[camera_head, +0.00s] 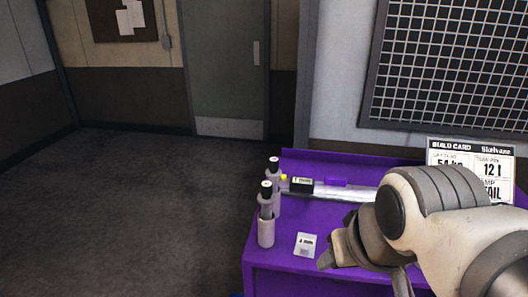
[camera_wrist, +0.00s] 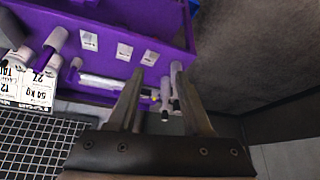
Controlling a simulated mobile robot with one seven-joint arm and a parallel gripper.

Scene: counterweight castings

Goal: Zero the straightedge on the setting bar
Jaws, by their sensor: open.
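A long silver bar (camera_head: 348,193) lies across the back of the purple bench, with a black labelled block (camera_head: 301,185) at its left end. A small yellow part (camera_head: 284,177) is beside the block, and a purple block (camera_head: 335,182) is behind the bar. I cannot tell straightedge from setting bar. Part of the silver bar also shows in the wrist view (camera_wrist: 100,82), left of my fingers. My gripper (camera_wrist: 160,75) is open and appears empty above the bench. In the head view my arm hides the bar's right end.
Two grey cylinders with black tops, a front one (camera_head: 266,217) and a back one (camera_head: 274,178), stand at the bench's left edge. A white label (camera_head: 306,244) lies on the purple bench (camera_head: 275,258). A build card (camera_head: 470,165) stands at the back right. Open floor is left.

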